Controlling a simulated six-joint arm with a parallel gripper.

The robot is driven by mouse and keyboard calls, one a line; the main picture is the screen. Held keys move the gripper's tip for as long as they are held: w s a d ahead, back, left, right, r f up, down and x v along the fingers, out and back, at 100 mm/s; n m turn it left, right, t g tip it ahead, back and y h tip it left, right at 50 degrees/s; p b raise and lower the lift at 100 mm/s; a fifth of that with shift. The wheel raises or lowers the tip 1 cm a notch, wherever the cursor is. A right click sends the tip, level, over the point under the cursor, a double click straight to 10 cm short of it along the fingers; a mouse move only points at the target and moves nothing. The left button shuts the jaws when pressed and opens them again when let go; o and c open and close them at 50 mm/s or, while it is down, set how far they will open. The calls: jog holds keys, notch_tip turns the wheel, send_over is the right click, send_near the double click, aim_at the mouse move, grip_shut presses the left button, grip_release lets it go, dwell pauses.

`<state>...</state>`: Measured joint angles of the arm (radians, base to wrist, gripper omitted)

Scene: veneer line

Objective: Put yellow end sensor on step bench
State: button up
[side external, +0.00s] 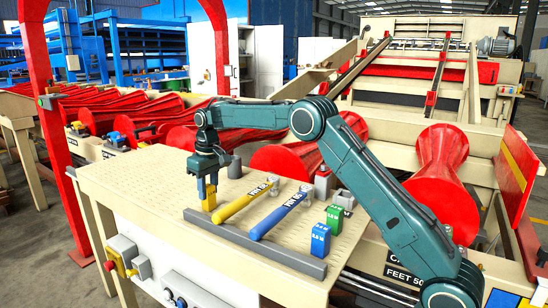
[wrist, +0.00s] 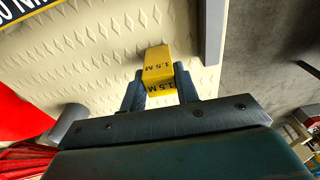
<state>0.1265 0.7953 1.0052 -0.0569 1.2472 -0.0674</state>
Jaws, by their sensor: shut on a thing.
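The yellow end sensor (side external: 209,202) is a small yellow block. In the wrist view the yellow block (wrist: 159,72) shows "1.5 M" markings on two faces. My gripper (side external: 207,190) points down and is shut on it, with one finger on each side; the fingers also show in the wrist view (wrist: 158,88). The sensor is over the left part of the beige, textured bench top (side external: 130,182), near the left end of the grey rail. I cannot tell whether its underside touches the top.
A yellow-handled tool (side external: 240,205) and a blue-handled tool (side external: 277,217) lie right of my gripper. A blue block (side external: 320,240) and a green block (side external: 335,218) stand farther right. A grey rail (side external: 255,244) runs along the front edge. The bench top's left part is clear.

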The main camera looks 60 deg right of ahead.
aim_at(210, 187)
jog(key=shift+f, duration=0.2)
jog(key=o, duration=1.1)
jog(key=shift+r, duration=0.1)
jog(key=r, duration=0.7)
jog(key=shift+s+r, duration=0.1)
jog(key=shift+s, duration=0.2)
jog(key=shift+r, duration=0.2)
